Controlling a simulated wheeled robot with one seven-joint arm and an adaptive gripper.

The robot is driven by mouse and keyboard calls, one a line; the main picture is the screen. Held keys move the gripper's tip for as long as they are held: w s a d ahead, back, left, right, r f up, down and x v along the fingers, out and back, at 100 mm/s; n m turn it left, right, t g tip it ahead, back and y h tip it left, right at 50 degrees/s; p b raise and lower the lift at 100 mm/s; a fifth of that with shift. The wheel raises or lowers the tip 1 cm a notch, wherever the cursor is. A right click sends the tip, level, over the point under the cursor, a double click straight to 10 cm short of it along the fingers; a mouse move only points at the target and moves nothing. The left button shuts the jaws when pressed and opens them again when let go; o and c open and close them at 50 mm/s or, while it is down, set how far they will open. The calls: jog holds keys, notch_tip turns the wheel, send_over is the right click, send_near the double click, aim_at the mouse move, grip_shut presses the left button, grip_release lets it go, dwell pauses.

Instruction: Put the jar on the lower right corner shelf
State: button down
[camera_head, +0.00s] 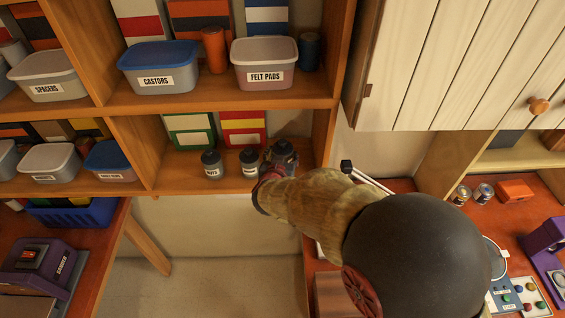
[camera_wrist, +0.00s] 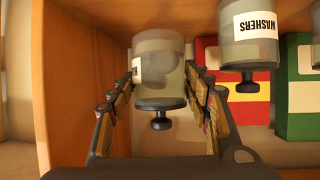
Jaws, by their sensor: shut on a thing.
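The jar (camera_wrist: 158,75), clear grey with a dark knobbed lid and a partly visible white label, is between the fingers of my gripper (camera_wrist: 158,92) in the wrist view. My gripper is shut on it. In the head view my gripper (camera_head: 277,160) is inside the right end of the lower right corner shelf (camera_head: 180,184), close to the right side wall. The gripper and arm hide most of the held jar there. I cannot tell whether its base touches the shelf board.
Two similar jars, one labelled nuts (camera_head: 211,166) and one labelled washers (camera_wrist: 249,50), stand to the left of my gripper in the head view. Green (camera_head: 190,130) and red (camera_head: 243,128) boxes stand behind. Labelled tubs fill the shelf above. A white slatted cabinet (camera_head: 430,60) hangs at right.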

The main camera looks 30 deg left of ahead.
jog(key=shift+w+a+f, duration=0.15)
jog(key=shift+w, duration=0.1)
jog(key=shift+w+f, duration=0.2)
jog(key=shift+f, duration=1.5)
jog(key=shift+f, duration=0.2)
jog(key=c, duration=0.9)
grip_release()
